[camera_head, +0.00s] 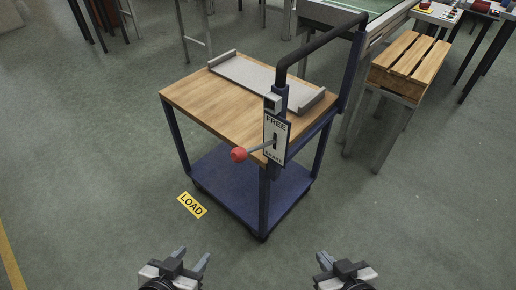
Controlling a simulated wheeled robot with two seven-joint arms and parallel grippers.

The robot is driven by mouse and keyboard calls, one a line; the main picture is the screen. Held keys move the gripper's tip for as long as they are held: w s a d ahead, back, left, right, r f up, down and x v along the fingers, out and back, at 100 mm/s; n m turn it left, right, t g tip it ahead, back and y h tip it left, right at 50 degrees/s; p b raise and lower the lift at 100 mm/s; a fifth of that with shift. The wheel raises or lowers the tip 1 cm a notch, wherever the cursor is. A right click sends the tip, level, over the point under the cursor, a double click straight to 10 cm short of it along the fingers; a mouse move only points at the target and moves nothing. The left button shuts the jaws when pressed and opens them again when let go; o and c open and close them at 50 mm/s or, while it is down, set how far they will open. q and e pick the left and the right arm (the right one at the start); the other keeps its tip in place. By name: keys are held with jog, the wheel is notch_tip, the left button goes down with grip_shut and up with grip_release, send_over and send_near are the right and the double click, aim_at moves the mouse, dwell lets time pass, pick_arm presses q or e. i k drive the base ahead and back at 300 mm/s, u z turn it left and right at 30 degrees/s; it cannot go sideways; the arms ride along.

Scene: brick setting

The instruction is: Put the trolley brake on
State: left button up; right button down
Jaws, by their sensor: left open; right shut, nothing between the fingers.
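The trolley (190,98) has a wooden top, a dark blue frame and a blue lower shelf (222,182). A white plate (281,127) on its near corner post reads FREE at the top, with BRAKE at the bottom partly covered. The brake lever (258,149) sticks out of the plate's slot toward the lower left and ends in a red knob (238,154). I cannot tell exactly which setting it is in. My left gripper (191,258) is open and empty, below the LOAD sign. My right gripper (322,259) is shut and empty, at the bottom. Both are apart from the trolley.
A grey tray (262,86) lies on the trolley top beside a dark push handle (322,42). A yellow LOAD sign (192,205) is on the floor. A wooden crate (408,62) on a stand is at the right. The floor left of the trolley is clear.

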aim_at(240, 154)
jog(key=z, duration=0.8)
jog(key=k, duration=0.8)
jog(key=u, duration=0.65)
jog(key=i, duration=0.5)
